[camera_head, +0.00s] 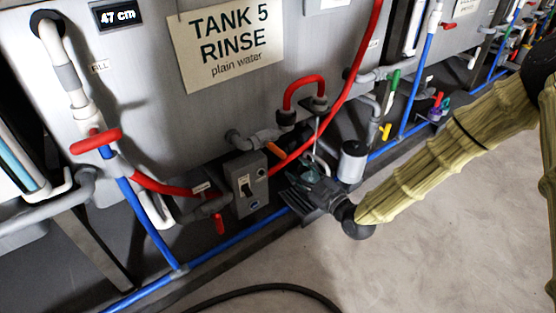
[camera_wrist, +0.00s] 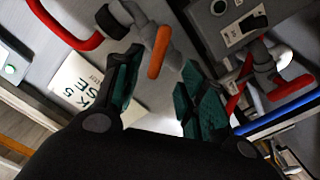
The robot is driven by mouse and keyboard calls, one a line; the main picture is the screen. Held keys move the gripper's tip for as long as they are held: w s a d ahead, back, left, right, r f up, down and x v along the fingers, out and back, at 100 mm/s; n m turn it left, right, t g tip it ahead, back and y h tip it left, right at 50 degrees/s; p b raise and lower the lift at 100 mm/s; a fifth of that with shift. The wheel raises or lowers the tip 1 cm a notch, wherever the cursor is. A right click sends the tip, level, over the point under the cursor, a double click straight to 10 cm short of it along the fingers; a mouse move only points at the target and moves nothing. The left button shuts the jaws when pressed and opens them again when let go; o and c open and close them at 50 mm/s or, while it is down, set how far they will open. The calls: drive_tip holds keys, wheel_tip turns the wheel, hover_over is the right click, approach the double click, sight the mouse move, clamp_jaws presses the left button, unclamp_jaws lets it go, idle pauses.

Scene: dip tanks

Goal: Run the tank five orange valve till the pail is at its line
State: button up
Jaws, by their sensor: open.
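The orange valve handle (camera_head: 274,150) is on a grey pipe low on the front of tank five, just above a grey switch box. In the wrist view the orange handle (camera_wrist: 159,52) shows beyond my fingertips, in line with the gap between them. My gripper (camera_head: 304,178) is open, low in front of the tank, right of the switch box; both fingers also show in the wrist view (camera_wrist: 160,64). A white cylinder with a dark top (camera_head: 352,162), possibly the pail, stands just right of my gripper. No fill line or water level can be made out.
The tank five sign (camera_head: 232,45) and a 47 cm display (camera_head: 117,15) are above. The switch box (camera_head: 246,184), a red-handled valve (camera_head: 95,141) and red and blue pipes crowd the tank front. A black hose (camera_head: 265,288) lies on open floor.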

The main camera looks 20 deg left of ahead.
sight(280, 153)
drive_tip(key=b+x, duration=0.3)
drive_tip(key=x, duration=0.6)
drive_tip(key=shift+w+a, duration=0.2)
drive_tip(key=shift+w+a+r+b, duration=0.1)
drive_tip(key=shift+w+a+b, duration=0.3)
drive_tip(key=shift+a, duration=0.15)
clamp_jaws()
